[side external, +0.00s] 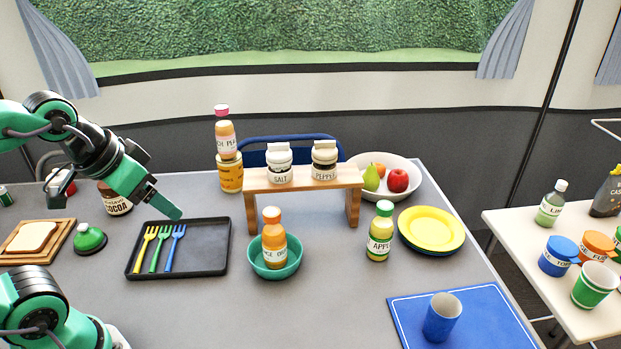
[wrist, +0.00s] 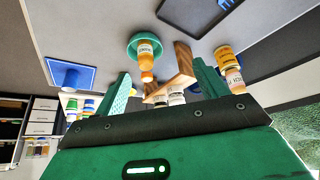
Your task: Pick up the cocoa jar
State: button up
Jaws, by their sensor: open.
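The cocoa jar (side external: 115,202) stands on the grey table at the left in the side view, a dark jar with a white label reading COCOA. My arm hides part of it, including its top. My gripper (side external: 172,208) is in front of and to the right of the jar, above the black tray, and holds nothing. In the wrist view my gripper (wrist: 158,85) has its two green fingers spread apart with no object held between them. The cocoa jar is not seen in the wrist view.
A black tray (side external: 215,268) with several forks, a green bell-like object (side external: 90,238) and a bread board (side external: 62,238) lie near the jar. A teal bowl (side external: 290,268) holds an orange bottle (side external: 274,240).

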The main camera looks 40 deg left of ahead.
dwell(0.4)
jog(key=o, duration=0.4)
jog(key=shift+o, duration=0.2)
